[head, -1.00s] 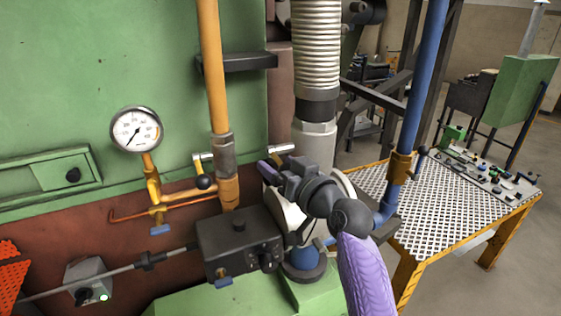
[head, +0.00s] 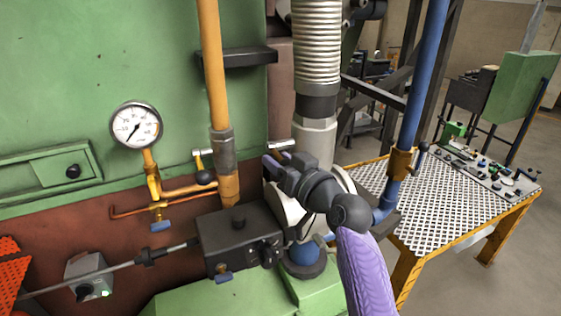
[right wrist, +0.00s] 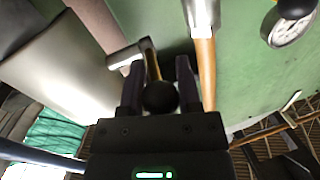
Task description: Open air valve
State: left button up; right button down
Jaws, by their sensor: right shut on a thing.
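The air valve shows in the right wrist view as a brass lever (right wrist: 151,60) with a black ball knob (right wrist: 158,97), on a short metal body (right wrist: 128,54). In the head view only the metal end of this valve (head: 281,146) shows above my gripper; its lever is hidden. My right gripper (head: 272,163) is beside the thick grey duct. In the right wrist view its dark fingers (right wrist: 158,80) stand on both sides of the lever, shut on it, with the ball knob on the palm side. My left gripper is not in view.
Another lever valve with a black ball (head: 205,177) sits left of the orange pipe (head: 215,80). A dial gauge (head: 136,125) is further left. The ribbed duct (head: 316,45) stands close by my gripper. A perforated table (head: 430,215) is at right.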

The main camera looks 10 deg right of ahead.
dwell(0.9)
jog(key=f+t+y+b, duration=0.1)
jog(key=b, duration=0.7)
jog(key=f+n+t+y+b, duration=0.1)
jog(key=t+y+b, duration=0.1)
jog(key=b, duration=0.7)
jog(key=w+f+n+t+y+b, duration=0.1)
jog(key=t+b, duration=0.1)
jog(key=b, duration=0.7)
jog(key=shift+a+f, duration=0.15)
jog(key=shift+f, duration=0.05)
jog(key=shift+c, duration=1.9)
grip_release()
jog(key=shift+o, duration=0.4)
